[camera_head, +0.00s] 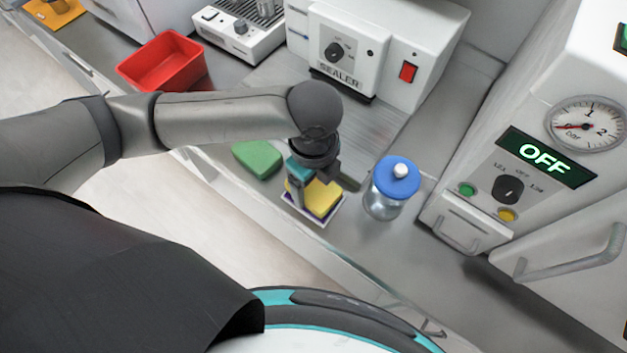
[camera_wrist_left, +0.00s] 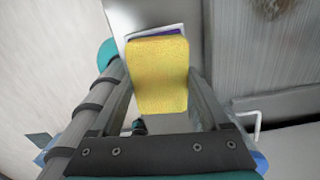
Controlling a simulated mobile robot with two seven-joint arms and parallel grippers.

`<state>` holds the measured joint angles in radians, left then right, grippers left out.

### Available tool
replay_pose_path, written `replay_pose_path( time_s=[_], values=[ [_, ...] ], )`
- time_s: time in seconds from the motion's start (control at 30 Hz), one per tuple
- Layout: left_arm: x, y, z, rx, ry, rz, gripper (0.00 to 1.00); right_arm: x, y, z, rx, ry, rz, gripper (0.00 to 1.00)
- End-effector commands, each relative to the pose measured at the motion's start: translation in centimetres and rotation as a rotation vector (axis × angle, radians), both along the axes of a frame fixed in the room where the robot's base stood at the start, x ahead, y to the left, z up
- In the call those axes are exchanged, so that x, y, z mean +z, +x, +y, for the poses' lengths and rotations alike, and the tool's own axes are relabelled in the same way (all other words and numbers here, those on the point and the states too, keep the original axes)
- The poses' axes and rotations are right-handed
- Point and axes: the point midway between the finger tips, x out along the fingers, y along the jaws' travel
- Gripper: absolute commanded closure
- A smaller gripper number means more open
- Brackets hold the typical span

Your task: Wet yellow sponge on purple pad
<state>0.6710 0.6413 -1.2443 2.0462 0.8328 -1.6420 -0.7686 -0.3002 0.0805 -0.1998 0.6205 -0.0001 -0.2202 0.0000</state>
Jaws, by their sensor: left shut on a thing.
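The yellow sponge (camera_head: 322,199) is between the fingers of my left gripper (camera_head: 318,188), which is shut on it. The sponge also fills the middle of the left wrist view (camera_wrist_left: 158,76). Under it is a small white tray (camera_head: 318,223) with a purple pad (camera_head: 305,212), mostly hidden by the sponge. A purple edge also shows behind the sponge in the left wrist view (camera_wrist_left: 168,32). I cannot tell whether the sponge touches the pad. My right gripper is not in view.
A green sponge (camera_head: 258,159) lies left of the tray. A glass jar with a blue lid (camera_head: 396,181) stands close on the right. A red bin (camera_head: 164,62), a sealer (camera_head: 361,50) and a machine reading OFF (camera_head: 545,155) stand around. The counter's front edge is near the tray.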

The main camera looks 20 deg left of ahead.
Motion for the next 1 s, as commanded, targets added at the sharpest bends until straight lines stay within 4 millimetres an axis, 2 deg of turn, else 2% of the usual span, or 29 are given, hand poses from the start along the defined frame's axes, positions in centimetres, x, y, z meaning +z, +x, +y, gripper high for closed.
replay_pose_path(
  time_s=[1.0],
  values=[
    [-1.1,0.0,0.0,0.0,-0.001,0.0,0.65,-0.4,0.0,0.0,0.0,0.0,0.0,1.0]
  ],
)
